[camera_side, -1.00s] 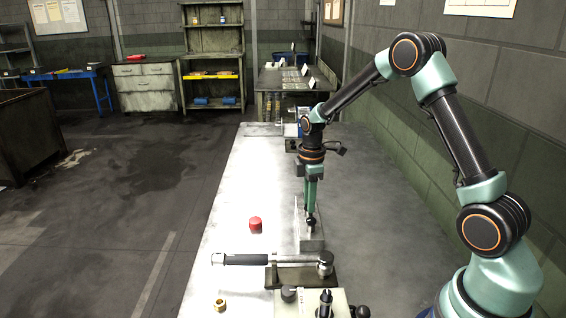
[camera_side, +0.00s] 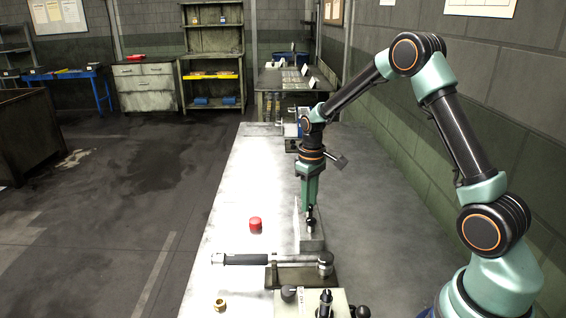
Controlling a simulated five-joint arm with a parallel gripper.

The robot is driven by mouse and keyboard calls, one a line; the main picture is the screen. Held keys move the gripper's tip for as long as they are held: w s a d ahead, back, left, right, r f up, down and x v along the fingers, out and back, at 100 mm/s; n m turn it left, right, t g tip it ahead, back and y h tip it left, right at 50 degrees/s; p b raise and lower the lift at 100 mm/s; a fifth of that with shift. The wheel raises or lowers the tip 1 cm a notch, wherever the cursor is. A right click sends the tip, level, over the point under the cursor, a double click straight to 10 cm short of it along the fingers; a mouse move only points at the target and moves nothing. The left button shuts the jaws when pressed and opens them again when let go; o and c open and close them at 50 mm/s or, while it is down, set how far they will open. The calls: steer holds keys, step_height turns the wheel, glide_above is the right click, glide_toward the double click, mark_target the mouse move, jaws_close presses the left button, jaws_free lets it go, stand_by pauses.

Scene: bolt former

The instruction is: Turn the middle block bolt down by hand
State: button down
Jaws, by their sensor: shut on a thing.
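My gripper (camera_side: 310,207) points straight down over a grey metal block (camera_side: 312,244) on the bench. It is shut on the dark head of a bolt (camera_side: 311,224) at the block's top. The bolt's shank is hidden, so I cannot tell how deep it sits. Any other bolts in the block are not clear at this size.
A red cap (camera_side: 255,224) and a brass fitting (camera_side: 220,305) stand on the bench (camera_side: 237,205) to the left. A pale fixture with dark knobs (camera_side: 290,294) is at the front. A vise-like device (camera_side: 291,130) stands behind.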

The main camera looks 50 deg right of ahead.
steer(key=m, duration=0.5)
steer(key=shift+r+m, duration=0.1)
steer(key=shift+m, duration=0.2)
steer(key=m, duration=0.5)
steer(key=shift+m, duration=0.3)
steer(key=c, duration=0.6)
jaws_free()
steer(key=shift+c, duration=0.2)
step_height(320, 180, up, 12)
